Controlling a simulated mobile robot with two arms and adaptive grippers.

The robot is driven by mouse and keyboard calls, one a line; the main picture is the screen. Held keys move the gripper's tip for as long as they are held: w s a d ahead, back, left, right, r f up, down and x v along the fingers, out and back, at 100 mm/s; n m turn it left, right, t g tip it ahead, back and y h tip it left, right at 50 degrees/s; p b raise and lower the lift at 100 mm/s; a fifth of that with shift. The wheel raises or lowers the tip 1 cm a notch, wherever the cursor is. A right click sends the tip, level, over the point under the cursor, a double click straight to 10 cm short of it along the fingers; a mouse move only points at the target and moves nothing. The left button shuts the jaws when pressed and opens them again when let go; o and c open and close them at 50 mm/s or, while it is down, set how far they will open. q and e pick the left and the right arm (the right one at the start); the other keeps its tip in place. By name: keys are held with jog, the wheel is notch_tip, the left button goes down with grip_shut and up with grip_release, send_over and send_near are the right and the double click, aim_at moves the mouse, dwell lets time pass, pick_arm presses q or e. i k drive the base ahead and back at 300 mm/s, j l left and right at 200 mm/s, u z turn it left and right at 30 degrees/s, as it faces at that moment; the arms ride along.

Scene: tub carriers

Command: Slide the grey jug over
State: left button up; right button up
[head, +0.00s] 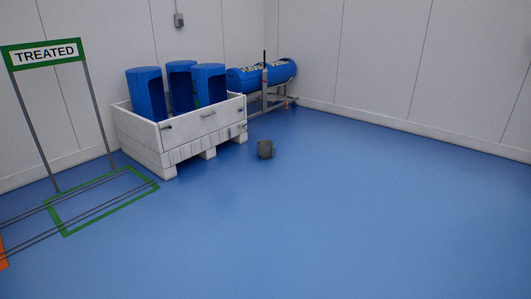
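The grey jug (265,149) is a small dark grey vessel with a handle. It stands upright on the blue floor in the head view, just right of the white crate's near right corner and apart from it. Neither of my grippers shows in the head view.
A white pallet crate (190,137) holds several blue curved tubs. Behind it a blue drum (262,76) lies on a metal frame. The floor (350,210) in front and right is clear.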

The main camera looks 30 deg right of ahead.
aim_at(264, 147)
jog(key=i+l+z, duration=0.4)
jog(key=i, duration=0.55)
jog(key=i+z, duration=0.35)
jog(key=i, duration=2.95)
